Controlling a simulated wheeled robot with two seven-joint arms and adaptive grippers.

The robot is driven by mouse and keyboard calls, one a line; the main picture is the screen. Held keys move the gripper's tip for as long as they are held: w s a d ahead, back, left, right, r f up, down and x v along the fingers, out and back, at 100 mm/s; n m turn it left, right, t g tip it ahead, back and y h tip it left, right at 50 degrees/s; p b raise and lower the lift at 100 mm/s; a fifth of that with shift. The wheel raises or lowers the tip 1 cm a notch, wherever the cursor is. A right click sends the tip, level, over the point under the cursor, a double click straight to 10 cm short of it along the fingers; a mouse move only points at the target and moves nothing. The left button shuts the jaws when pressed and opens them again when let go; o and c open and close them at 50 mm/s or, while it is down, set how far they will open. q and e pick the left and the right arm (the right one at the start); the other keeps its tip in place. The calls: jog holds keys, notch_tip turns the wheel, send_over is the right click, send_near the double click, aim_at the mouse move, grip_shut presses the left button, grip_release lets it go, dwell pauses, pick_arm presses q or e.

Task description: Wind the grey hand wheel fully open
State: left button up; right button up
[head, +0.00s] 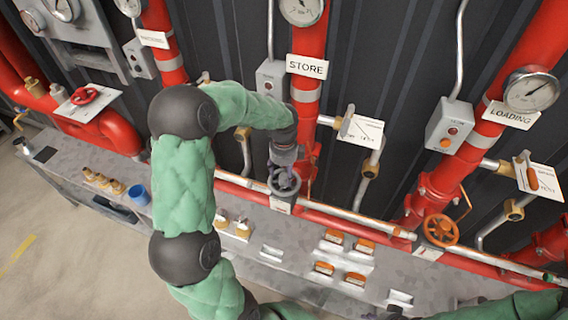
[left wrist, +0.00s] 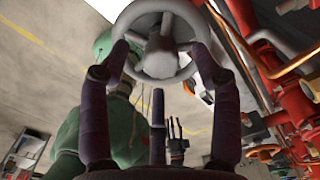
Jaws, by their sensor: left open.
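The grey hand wheel (head: 283,183) sits on the pipe below the STORE sign in the head view. It fills the top middle of the left wrist view (left wrist: 158,62), with its rim and hub facing the camera. My left gripper (head: 285,164) is at the wheel and partly covers it. In the left wrist view its dark fingers (left wrist: 161,50) are spread, one on each side of the rim, with a third finger below. Whether they touch the rim, I cannot tell. A small dark claw-like shape (left wrist: 177,140), seemingly my right gripper, shows low in the left wrist view.
An orange hand wheel (head: 441,230) is on the pipe to the right, and a red one (head: 86,95) is at the left. Red vertical pipes and gauges stand behind. A grey bench (head: 130,175) below holds a blue cup (head: 138,195) and several small fittings.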

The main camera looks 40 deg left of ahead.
pick_arm(q)
jog(key=shift+f, duration=1.2)
